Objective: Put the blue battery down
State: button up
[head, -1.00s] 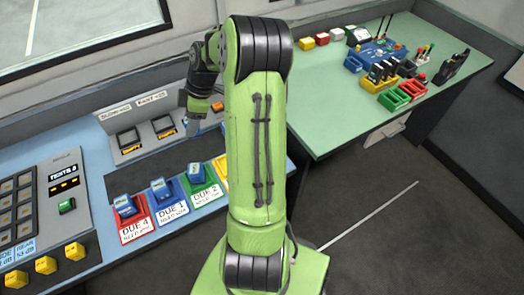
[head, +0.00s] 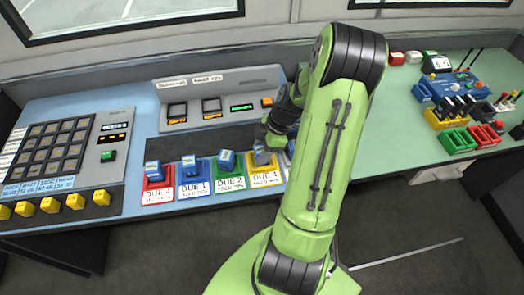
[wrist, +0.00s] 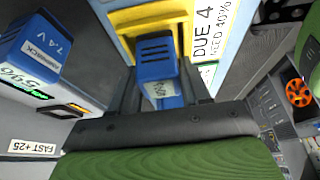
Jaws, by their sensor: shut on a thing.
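The blue battery (wrist: 157,68) shows in the wrist view between the two dark fingers of my gripper (wrist: 158,82). My gripper is shut on it. The battery is at the yellow tray (wrist: 124,20), which bears a "DUE 4" label. I cannot tell whether its base touches the tray floor. In the head view my gripper (head: 263,157) is down at the yellow tray (head: 264,177), and the held battery is mostly hidden.
Red (head: 158,184), blue (head: 197,189) and green (head: 230,184) trays to the left each hold a blue battery. The charger panel (head: 215,93) stands behind. Another blue battery (wrist: 38,48) is close by in the wrist view. A green table (head: 400,135) is at right.

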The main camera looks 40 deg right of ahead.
jog(key=shift+f, duration=0.1)
jog(key=o, duration=1.2)
jog(key=shift+c, duration=0.2)
